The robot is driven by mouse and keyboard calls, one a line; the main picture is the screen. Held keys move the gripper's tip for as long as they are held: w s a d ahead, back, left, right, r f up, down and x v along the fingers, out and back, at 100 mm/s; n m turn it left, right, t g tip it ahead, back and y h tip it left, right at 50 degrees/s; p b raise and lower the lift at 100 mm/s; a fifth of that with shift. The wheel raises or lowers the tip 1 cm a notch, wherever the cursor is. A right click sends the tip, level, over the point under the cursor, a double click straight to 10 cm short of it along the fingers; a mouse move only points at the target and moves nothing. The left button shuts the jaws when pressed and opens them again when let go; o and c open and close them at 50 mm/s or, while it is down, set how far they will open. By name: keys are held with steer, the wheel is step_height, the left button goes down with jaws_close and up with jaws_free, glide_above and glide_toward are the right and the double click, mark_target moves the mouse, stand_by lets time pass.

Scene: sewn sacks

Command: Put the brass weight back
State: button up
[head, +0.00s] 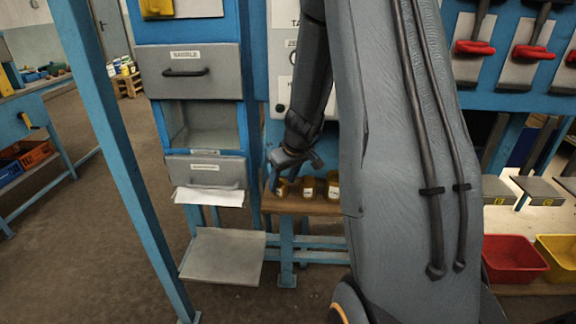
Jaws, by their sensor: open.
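Three small brass-coloured, round things stand in a row on a wooden shelf (300,206) in the head view: a left one (281,190), a middle one (308,188) and a right one (333,188). Pale labels show on the middle and right ones. I cannot tell which, if any, is the brass weight. My gripper (295,172) is open and hangs just above the left one, partly covering it. I see nothing held between the fingers. I cannot tell whether the gripper touches the left one.
A blue cabinet with a grey drawer (203,82), an open compartment (207,126) and a lower drawer with paper stands left of the shelf. A grey tray (222,257) sits below. A blue post (110,130) rises at left. Red (512,258) and yellow bins stand at right.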

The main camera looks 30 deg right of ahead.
steer(key=v, duration=0.9)
steer(key=s+a+f+m+g, duration=0.1)
steer(key=s+a+f+g, duration=0.1)
steer(key=s+a, duration=1.5)
steer(key=shift+s+a+f+g+b, duration=0.2)
steer(key=shift+s+a+g+b, duration=0.15)
steer(key=shift+s+g, duration=0.45)
